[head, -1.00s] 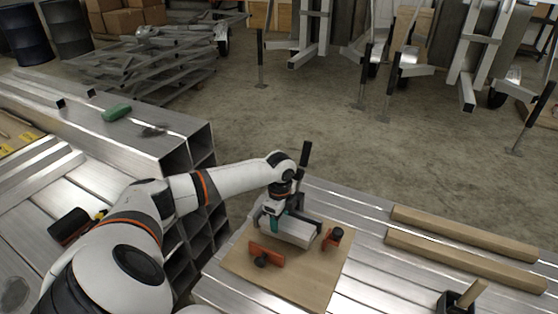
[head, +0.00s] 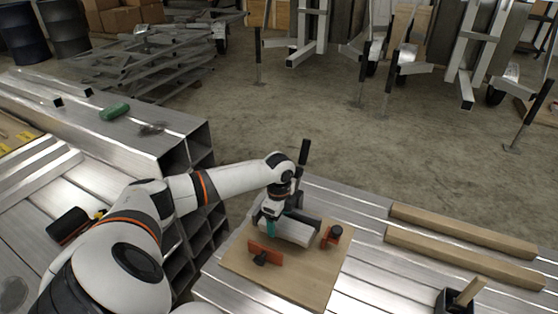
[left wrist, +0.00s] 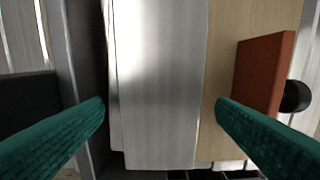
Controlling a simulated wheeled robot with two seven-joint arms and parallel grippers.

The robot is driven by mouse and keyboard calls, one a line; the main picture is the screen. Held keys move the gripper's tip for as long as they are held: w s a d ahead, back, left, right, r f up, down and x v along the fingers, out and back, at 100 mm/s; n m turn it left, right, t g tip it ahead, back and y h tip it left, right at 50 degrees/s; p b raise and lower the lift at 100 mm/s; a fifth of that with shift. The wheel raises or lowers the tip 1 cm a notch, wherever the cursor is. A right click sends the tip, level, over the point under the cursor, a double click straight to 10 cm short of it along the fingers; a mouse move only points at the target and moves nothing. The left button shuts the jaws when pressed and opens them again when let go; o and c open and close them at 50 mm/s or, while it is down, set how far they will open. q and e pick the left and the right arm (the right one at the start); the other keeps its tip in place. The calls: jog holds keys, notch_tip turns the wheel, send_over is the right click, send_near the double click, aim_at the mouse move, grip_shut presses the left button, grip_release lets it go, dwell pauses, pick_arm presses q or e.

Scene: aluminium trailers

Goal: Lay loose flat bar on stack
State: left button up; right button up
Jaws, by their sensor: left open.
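Silver flat bars (head: 292,232) lie as a neat stack on a wooden board (head: 300,283), between orange stops and a black fence. In the left wrist view the top bar (left wrist: 160,75) fills the middle, with a slight step along its left edge. I cannot tell a loose bar apart from the stack. My left gripper (head: 275,224) is over the near left end of the stack. In the left wrist view its teal fingers (left wrist: 160,112) are open, one on each side of the bar, with gaps. My right gripper is out of view.
An orange stop (head: 265,252) stands at the board's near left, another (head: 331,238) at its right. Wooden battens (head: 465,258) and a black box (head: 455,301) are to the right. Square tubes (head: 190,160) are stacked at left. Bare metal lies right of the board.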

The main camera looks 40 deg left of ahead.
pick_arm(q)
jog(key=shift+r, duration=0.25)
notch_tip(320, 180, up, 12)
jog(key=p, duration=0.3)
jog(key=shift+f, duration=0.2)
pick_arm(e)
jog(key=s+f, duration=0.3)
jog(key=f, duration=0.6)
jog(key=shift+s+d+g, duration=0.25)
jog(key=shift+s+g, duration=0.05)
